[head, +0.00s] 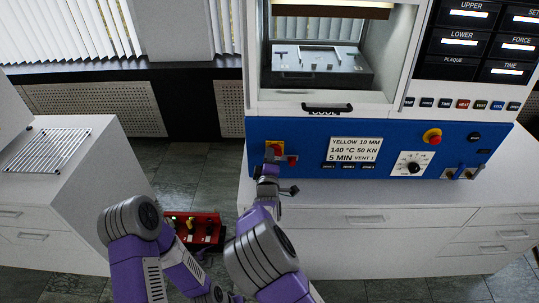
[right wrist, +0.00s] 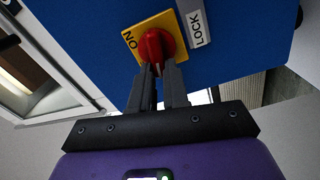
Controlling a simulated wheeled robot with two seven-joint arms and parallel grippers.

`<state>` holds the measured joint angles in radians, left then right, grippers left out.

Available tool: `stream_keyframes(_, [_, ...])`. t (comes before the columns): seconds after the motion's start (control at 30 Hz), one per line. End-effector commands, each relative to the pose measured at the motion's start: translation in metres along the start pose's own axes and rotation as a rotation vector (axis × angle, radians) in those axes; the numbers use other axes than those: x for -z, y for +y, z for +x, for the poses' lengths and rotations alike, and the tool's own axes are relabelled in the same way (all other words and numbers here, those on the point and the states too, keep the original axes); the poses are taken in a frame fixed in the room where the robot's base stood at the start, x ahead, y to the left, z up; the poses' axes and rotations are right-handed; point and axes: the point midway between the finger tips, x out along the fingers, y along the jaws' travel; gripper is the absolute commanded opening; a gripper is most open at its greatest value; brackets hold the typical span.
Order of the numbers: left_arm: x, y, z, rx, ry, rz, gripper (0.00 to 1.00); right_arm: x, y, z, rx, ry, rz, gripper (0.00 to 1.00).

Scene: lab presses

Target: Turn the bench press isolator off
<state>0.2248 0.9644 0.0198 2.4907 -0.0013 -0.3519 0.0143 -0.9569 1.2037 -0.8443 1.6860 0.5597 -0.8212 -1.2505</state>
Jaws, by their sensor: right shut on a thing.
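The isolator is a red rotary knob (right wrist: 152,46) on a yellow plate (right wrist: 178,22), set in the blue front panel of the bench press (head: 390,140). The plate shows the word ON at its left, and a white LOCK label (right wrist: 196,28) sits beside it. In the head view the yellow plate (head: 270,147) is at the panel's left end, partly hidden by my gripper. My right gripper (right wrist: 158,68) is shut on the red knob, one dark finger on each side. It also shows in the head view (head: 269,160). My left gripper is not clearly visible.
A red box (head: 192,228) with controls lies on the floor. A white cabinet with a wire rack (head: 47,150) stands at left. White drawers (head: 365,217) are below the press.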

Motion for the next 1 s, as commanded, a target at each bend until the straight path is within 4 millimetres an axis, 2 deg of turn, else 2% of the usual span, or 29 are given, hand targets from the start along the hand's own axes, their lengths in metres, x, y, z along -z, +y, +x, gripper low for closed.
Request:
stream_keyframes(0.4, [-0.0001, 0.0006, -0.0015, 0.000, 0.000, 0.000, 0.00, 0.0002, -0.0041, -0.0001, 0.000, 0.001, -0.202, 0.00])
stream_keyframes(0.97, [-0.0001, 0.0006, -0.0016, 0.000, 0.000, 0.000, 0.00, -0.0006, -0.0045, 0.0001, 0.000, 0.000, -0.233, 0.00])
stream_keyframes(1.0, [-0.0001, 0.0006, -0.0016, 0.000, 0.000, 0.000, 0.00, -0.0006, -0.0045, 0.0001, 0.000, 0.000, -0.233, 0.16])
